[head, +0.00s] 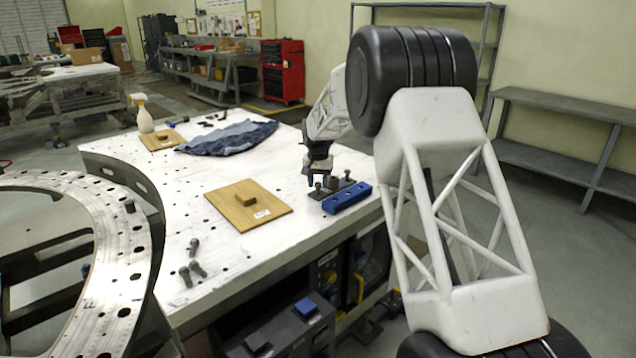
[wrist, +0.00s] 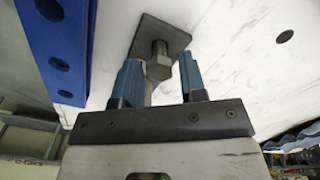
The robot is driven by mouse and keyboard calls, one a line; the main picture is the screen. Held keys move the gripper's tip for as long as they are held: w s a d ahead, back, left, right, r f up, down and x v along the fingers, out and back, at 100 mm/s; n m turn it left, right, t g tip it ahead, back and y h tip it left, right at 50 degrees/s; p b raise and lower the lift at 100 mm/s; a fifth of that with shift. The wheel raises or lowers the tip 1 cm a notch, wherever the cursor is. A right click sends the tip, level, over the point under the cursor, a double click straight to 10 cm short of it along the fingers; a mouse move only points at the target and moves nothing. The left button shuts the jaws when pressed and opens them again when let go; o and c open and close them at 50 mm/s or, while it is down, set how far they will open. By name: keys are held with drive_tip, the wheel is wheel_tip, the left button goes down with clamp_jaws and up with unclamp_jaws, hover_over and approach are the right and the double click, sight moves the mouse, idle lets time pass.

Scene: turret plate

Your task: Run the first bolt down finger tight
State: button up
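In the head view my gripper (head: 319,177) points down over the small dark plate (head: 337,191) near the right edge of the white table. Bolts stand on this plate, one of them (head: 318,188) at its left side. In the wrist view the dark plate (wrist: 176,31) shows with a grey hex-headed bolt (wrist: 158,66) upright on it. My two blue fingertips (wrist: 161,80) are on either side of this bolt. They are apart, with a gap at the right finger; contact on the left is unclear. The bolt's thread is hidden.
A blue block with holes (head: 347,199) lies beside the plate; it also shows in the wrist view (wrist: 62,45). Loose bolts (head: 194,247) lie near the front. A wooden board (head: 240,212), blue cloth (head: 225,138) and spray bottle (head: 144,115) are farther left. A drilled ring (head: 125,265) stands left.

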drive_tip(key=n, duration=1.1)
idle(0.3)
drive_tip(key=shift+c, duration=0.3)
